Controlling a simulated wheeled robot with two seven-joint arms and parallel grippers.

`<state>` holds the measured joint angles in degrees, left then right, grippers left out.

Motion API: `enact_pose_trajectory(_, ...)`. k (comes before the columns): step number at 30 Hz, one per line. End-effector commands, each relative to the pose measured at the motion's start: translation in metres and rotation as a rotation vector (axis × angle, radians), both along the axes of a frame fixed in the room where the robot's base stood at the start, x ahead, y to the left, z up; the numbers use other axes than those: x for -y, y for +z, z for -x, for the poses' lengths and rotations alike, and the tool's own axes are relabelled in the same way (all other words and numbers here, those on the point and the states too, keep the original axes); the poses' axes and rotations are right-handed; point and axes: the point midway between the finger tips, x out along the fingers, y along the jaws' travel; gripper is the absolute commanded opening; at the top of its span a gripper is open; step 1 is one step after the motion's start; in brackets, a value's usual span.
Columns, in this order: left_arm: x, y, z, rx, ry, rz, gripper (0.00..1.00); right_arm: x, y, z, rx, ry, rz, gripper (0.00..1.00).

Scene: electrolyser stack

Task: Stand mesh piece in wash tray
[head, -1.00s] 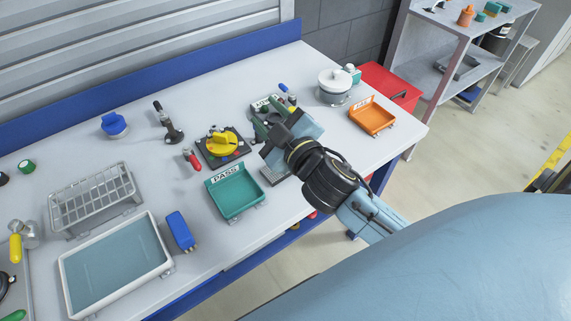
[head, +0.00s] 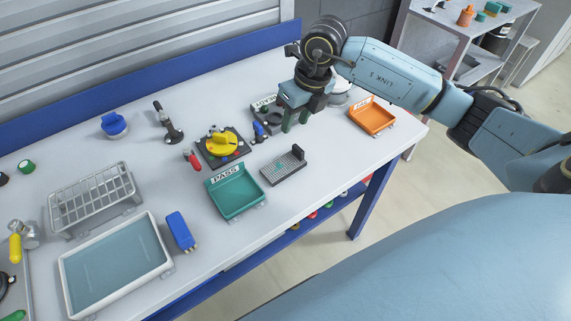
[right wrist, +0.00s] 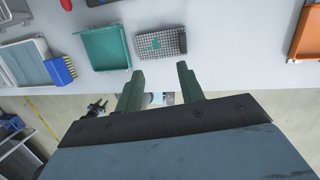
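A small grey mesh piece (head: 282,167) with a dark raised end lies on the bench, right of the green PASS tray. In the right wrist view the mesh piece (right wrist: 145,50) shows a teal patch and lies beyond my fingertips. The white wash tray (head: 164,240), holding bluish liquid, stands at the front left; part of it shows in the wrist view (right wrist: 47,50). My right gripper (head: 295,122) is open and empty, with green fingers pointing down behind the mesh piece. Its fingers also show apart in the wrist view (right wrist: 160,70).
The green PASS tray (head: 236,192) and a blue brush-like block (head: 180,230) lie between mesh piece and wash tray. A grey wire rack (head: 92,198) stands behind the wash tray. A yellow-knobbed fixture (head: 222,146) and orange tray (head: 371,116) are nearby.

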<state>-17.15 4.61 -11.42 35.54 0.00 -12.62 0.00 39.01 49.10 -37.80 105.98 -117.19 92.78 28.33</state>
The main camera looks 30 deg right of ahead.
Motion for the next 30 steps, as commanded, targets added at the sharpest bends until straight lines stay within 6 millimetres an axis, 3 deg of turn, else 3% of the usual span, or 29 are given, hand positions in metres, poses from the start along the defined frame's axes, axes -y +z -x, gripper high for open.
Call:
enact_pose_trajectory(3, 0.0, 0.0, 0.0, 0.0, 0.0, 0.0, 0.36, 0.026, 0.004, -0.001, -0.019, -0.043, 0.101, 0.38)
enact_pose_trajectory(6, 0.0, 0.001, 0.0, -0.001, -0.001, 0.0, 0.36, 0.033, -0.004, -0.001, -0.03, -0.054, 0.127, 0.38)
enact_pose_trajectory(15, 0.0, 0.003, 0.001, -0.001, -0.001, 0.001, 0.36, 0.03, -0.059, -0.009, -0.029, -0.053, 0.125, 0.38)
enact_pose_trajectory(23, 0.0, 0.005, 0.001, -0.001, -0.001, 0.001, 0.36, 0.029, -0.079, -0.013, -0.028, -0.051, 0.124, 0.38)
enact_pose_trajectory(30, 0.0, 0.01, 0.001, -0.001, -0.001, 0.001, 0.36, 0.025, -0.113, -0.018, -0.029, -0.053, 0.122, 0.38)
